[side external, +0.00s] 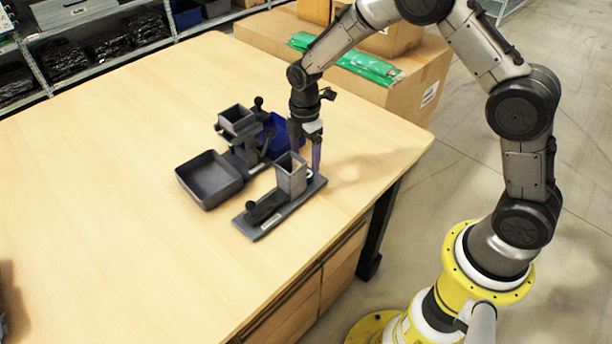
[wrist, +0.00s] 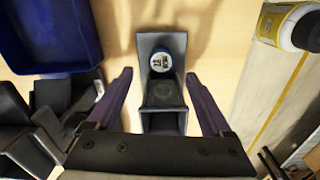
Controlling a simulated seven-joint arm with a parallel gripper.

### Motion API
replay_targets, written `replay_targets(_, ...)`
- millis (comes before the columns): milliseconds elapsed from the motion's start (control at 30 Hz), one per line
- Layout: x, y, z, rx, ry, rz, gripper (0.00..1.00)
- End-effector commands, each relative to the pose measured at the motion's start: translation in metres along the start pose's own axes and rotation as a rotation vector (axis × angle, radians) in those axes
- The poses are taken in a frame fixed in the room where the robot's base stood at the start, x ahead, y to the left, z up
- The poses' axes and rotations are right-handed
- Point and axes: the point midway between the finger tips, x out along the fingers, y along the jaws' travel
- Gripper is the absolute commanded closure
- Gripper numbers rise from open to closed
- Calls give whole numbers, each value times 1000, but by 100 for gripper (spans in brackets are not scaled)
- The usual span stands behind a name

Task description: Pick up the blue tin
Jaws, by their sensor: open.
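The blue tin (wrist: 160,61) shows in the wrist view as a small round thing with a blue rim and a pale printed label. It sits at the far end of a grey dispenser (wrist: 162,120), just beyond its square chute. My gripper (wrist: 158,76) is open and empty, with one finger on each side of the dispenser and the tin between the fingertips in the picture. In the side view my gripper (side external: 305,150) points down beside the dispenser's upright chute (side external: 291,175). The tin is not clearly visible there.
A second grey dispenser (side external: 238,121), a grey tray (side external: 208,180) and a blue bin (side external: 270,128) stand close by on the wooden table (side external: 110,200). The blue bin (wrist: 50,35) is left of my gripper in the wrist view. The table's left half is mostly clear.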

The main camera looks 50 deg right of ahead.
Motion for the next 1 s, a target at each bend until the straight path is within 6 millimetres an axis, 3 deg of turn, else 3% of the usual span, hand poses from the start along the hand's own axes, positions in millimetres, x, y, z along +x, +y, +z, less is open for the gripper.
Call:
replay_targets(400, 48, -2, 1, 0, -1, -2, 16)
replay_targets(700, 53, -2, 0, 0, 0, 1, 16)
replay_targets(767, 53, -2, 0, 0, 0, 0, 23)
replay_targets(1000, 53, -2, 0, 0, 0, 0, 66)
